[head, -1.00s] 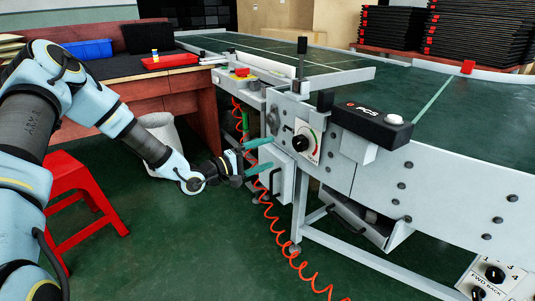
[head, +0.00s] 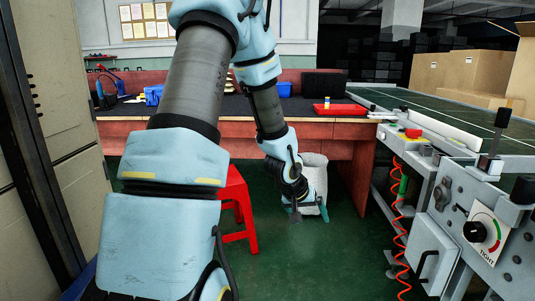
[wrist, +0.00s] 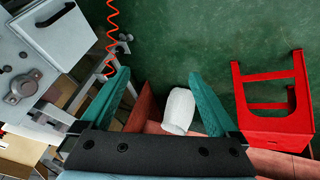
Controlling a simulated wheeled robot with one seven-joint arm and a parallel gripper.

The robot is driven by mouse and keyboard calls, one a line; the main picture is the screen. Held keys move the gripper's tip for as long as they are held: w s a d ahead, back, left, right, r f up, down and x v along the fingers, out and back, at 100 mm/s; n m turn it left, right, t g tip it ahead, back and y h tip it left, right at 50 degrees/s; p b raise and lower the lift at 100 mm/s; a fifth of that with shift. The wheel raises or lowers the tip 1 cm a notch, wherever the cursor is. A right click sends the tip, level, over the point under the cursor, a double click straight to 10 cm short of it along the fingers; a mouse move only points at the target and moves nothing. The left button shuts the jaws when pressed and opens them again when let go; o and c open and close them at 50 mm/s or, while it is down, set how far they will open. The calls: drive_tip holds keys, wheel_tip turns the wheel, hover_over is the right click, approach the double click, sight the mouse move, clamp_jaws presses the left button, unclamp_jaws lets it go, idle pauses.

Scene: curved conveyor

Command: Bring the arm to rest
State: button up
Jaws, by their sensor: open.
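My gripper (head: 309,214) hangs low at the end of my arm, over the green floor in front of the wooden desk. In the wrist view my gripper (wrist: 160,98) shows its two teal fingers spread wide with nothing between them. A white sack-like bin (head: 314,178) stands on the floor behind the gripper. In the wrist view the bin (wrist: 179,111) shows beyond the fingers, apart from them.
A red stool (head: 236,205) stands left of the gripper, partly behind my arm. The conveyor's control panel (head: 487,232) and coiled red hose (head: 399,225) are to the right. The desk (head: 220,128) holds a red tray (head: 340,109). Open floor (head: 330,265) lies in front.

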drive_tip(key=s+a+r+n+g+y, duration=0.1)
drive_tip(key=s+a+r+y, duration=0.1)
drive_tip(key=s+a+r, duration=0.45)
drive_tip(key=s+a+r+n+g+y, duration=0.1)
drive_tip(key=s+a+r+g+y, duration=0.15)
drive_tip(key=s+a, duration=0.7)
wheel_tip(320, 180, up, 20)
drive_tip(key=w+a+p, duration=0.2)
drive_tip(key=p, duration=1.8)
drive_tip(key=shift+w+a+r+t+p, duration=0.25)
drive_tip(key=shift+a+t+p, duration=0.15)
drive_tip(key=shift+t, duration=0.05)
